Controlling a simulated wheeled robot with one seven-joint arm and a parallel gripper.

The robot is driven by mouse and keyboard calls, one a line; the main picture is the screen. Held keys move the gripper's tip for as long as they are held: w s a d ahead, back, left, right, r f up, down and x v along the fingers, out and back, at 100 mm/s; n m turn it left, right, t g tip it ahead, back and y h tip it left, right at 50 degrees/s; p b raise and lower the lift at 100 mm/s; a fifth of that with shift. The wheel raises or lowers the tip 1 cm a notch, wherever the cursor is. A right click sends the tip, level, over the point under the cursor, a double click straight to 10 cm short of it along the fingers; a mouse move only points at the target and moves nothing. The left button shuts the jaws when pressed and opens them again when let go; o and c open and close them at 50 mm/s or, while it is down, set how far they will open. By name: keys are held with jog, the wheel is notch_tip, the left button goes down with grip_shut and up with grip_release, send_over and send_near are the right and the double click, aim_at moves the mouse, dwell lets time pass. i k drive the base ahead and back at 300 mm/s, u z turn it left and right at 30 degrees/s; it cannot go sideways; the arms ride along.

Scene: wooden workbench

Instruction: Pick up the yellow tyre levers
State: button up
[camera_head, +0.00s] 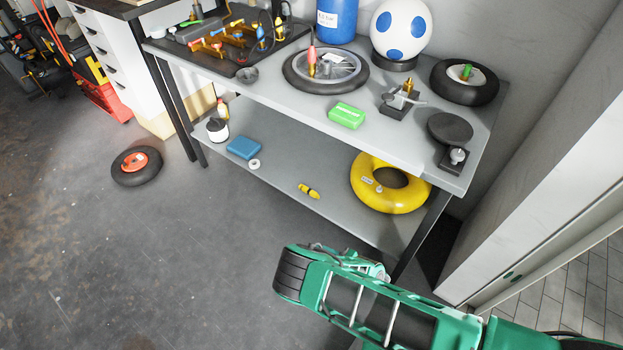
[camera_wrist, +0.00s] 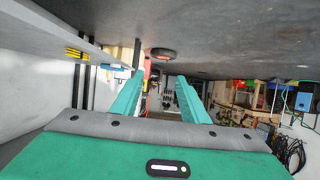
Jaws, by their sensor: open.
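A small yellow piece with dark marks (camera_head: 309,191), which looks like the yellow tyre levers, lies on the lower shelf (camera_head: 275,205) of the workbench near its front edge in the head view. A yellow striped thing (camera_wrist: 74,53) shows at the left of the wrist view; I cannot tell whether it is the levers or the yellow ring. My gripper (camera_wrist: 160,78) is open, with nothing visible between its two green fingers.
A yellow inner tube (camera_head: 362,188) lies right of the levers on the lower shelf. A blue box (camera_head: 244,148) and a white ring (camera_head: 254,163) lie left. The grey upper shelf (camera_head: 270,99) overhangs, with wheels and tools. A black wheel (camera_head: 124,178) lies on open floor.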

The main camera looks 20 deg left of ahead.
aim_at(309, 192)
jog(key=i, duration=0.9)
jog(key=z, duration=0.05)
